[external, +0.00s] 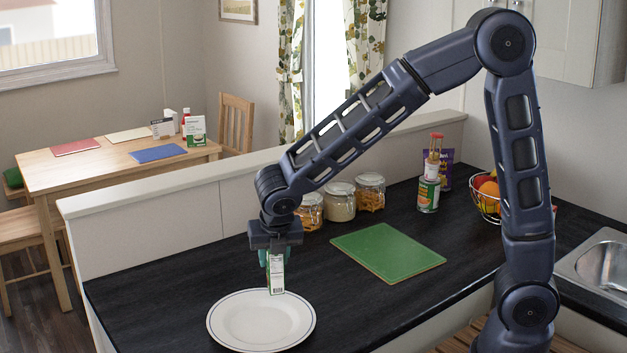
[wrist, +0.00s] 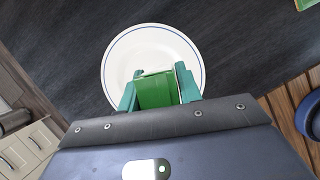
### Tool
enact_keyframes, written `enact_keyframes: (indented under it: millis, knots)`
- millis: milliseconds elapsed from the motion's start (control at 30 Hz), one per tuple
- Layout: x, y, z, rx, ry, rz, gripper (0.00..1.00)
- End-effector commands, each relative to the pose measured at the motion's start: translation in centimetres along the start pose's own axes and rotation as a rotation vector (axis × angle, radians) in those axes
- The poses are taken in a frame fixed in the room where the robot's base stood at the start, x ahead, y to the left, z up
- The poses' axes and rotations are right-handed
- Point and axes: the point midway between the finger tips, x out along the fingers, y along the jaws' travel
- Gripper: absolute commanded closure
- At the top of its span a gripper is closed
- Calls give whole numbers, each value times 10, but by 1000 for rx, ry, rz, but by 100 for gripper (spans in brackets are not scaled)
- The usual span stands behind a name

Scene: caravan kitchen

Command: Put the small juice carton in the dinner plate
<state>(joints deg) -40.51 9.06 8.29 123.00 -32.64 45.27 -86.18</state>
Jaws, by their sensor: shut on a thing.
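The small juice carton (external: 277,275), white and green, hangs upright in my gripper (external: 275,258), which is shut on its upper part. The dinner plate (external: 262,338) is white with a thin dark rim line and lies on the black worktop. In the external view the carton's lower end overlaps the plate's far rim; I cannot tell whether they touch. In the wrist view the carton's green top (wrist: 157,90) sits between the teal fingers of my gripper (wrist: 158,92), over the plate (wrist: 115,60). The carton hides part of the plate, which otherwise looks empty.
A green cutting board (external: 388,252) lies right of the plate. Several glass jars (external: 340,201) stand along the low wall. A can (external: 428,195) and a fruit basket (external: 487,207) are farther right. The worktop (external: 190,275) left of the plate is clear.

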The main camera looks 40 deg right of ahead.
Motion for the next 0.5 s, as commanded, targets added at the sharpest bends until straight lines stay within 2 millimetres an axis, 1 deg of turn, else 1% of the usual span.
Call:
enact_keyframes:
  millis: [33,133,200,367,500]
  knots:
    - [10,0,-4,-1,2,-3,94]
    - [24,0,-10,-1,1,-1,94]
    - [30,0,-12,-1,1,-1,94]
    - [37,0,-15,2,0,0,94]
    - [49,-1,-20,-1,1,-3,94]
